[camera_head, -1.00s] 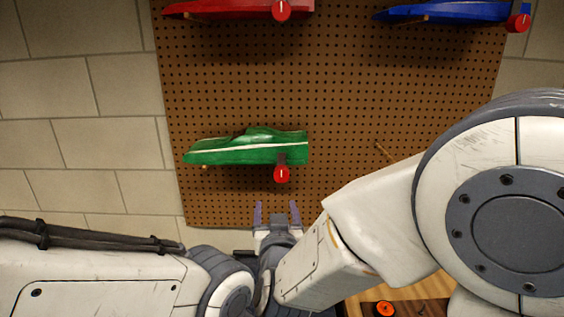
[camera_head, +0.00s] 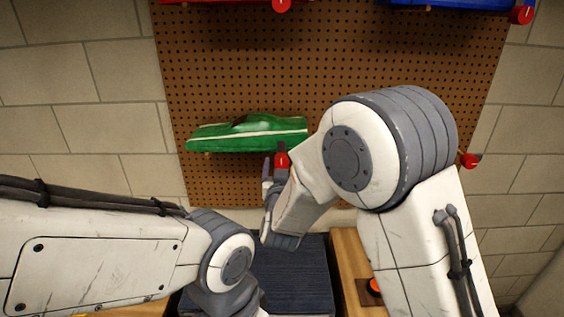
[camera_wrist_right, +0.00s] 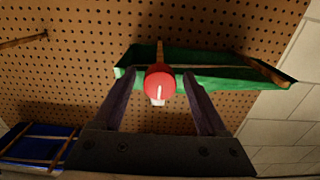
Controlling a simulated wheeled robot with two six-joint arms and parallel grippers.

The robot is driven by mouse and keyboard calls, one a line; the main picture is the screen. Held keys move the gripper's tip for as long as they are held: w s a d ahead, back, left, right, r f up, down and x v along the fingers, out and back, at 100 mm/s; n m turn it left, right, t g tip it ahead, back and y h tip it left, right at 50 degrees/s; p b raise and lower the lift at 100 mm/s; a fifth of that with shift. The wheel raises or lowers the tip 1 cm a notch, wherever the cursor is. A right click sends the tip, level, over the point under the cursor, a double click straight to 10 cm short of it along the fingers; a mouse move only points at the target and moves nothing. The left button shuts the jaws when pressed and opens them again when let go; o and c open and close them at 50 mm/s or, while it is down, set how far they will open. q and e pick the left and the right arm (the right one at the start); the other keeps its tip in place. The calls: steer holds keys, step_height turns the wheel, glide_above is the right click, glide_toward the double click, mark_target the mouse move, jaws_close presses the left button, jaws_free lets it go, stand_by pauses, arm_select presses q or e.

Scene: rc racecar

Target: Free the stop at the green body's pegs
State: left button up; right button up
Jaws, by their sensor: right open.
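The green car body (camera_head: 248,133) rests on pegs on the pegboard; its underside (camera_wrist_right: 215,80) shows in the right wrist view. A red stop (camera_head: 281,160) with a white mark sits at the body's right-hand peg. In the right wrist view the stop (camera_wrist_right: 160,82) lies between the two fingers. My right gripper (camera_wrist_right: 158,88) is open around it, with a gap on both sides. In the head view the right gripper (camera_head: 275,165) is just below the body, partly hidden by its own arm. My left arm comes in from the left; its gripper is not visible.
A red body and a blue body (camera_head: 450,3) hang higher on the pegboard (camera_head: 340,80), each with a red stop. Another red stop (camera_head: 469,161) is at the right. A dark blue surface (camera_head: 300,275) and an orange round part (camera_head: 374,287) are below.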

jaws_close()
steer(key=shift+f+m+b, duration=0.15)
steer(key=shift+m+b, duration=0.15)
steer(key=shift+b, duration=0.4)
steer(key=m+b, duration=0.6)
steer(key=b, duration=0.4)
steer(key=shift+f, duration=0.15)
steer(key=m+b, duration=0.3)
steer(key=b, duration=0.1)
steer(key=m+b, duration=0.4)
steer(key=b, duration=0.1)
steer(key=shift+a+r, duration=0.1)
steer(key=shift+r, duration=0.1)
steer(key=shift+r+m+b, duration=0.2)
steer(key=shift+m+b, duration=1.3)
steer(key=shift+m, duration=0.6)
